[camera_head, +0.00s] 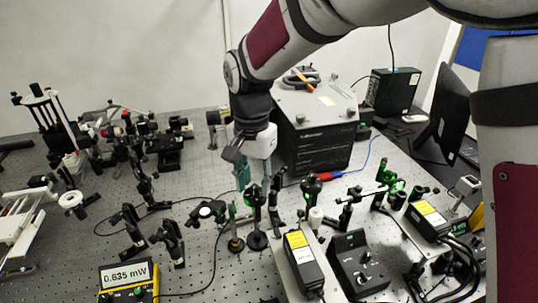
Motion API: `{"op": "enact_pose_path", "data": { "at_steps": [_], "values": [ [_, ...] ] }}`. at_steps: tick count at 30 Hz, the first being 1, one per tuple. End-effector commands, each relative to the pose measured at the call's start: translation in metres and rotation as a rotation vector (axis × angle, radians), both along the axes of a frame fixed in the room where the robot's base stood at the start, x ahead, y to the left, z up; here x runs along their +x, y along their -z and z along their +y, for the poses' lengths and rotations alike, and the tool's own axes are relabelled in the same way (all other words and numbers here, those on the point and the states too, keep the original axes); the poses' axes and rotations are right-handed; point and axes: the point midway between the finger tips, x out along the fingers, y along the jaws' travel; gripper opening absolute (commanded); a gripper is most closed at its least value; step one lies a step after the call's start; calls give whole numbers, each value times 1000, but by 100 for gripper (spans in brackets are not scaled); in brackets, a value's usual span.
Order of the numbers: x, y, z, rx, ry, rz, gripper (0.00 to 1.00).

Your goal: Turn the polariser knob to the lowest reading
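The power meter (128,279) at the bottom left has a yellow and black case, and its display reads 0.635 mW. My gripper (257,185) points down at the middle of the bench, just above and behind a row of post-mounted optics. A dark round mount (254,196) with a green glow stands on a post right in front of the fingertips. I cannot tell whether this is the polariser or whether the fingers touch it. The knob itself cannot be made out, nor what lies between the fingers.
Another dark round mount (311,185) stands close on the right. A large black instrument box (317,140) is behind my gripper. A yellow-labelled laser module (303,262) and a black control box (358,266) are in front. Several posts crowd the left; bare breadboard (205,180) lies between.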

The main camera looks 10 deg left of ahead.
Motion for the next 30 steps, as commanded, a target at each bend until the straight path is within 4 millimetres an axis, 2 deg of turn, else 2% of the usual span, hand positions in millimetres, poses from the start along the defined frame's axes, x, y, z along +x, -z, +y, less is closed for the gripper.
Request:
{"op": "enact_pose_path", "data": {
  "at_steps": [10, 15, 25, 30],
  "values": [
    [0, 4, 0, 0, 0, 0, 36],
    [0, 4, 0, 0, 0, 0, 0],
    [0, 3, 0, 1, -16, 0, 0],
    [1, 3, 0, 1, -77, 0, 0]
  ]
}}
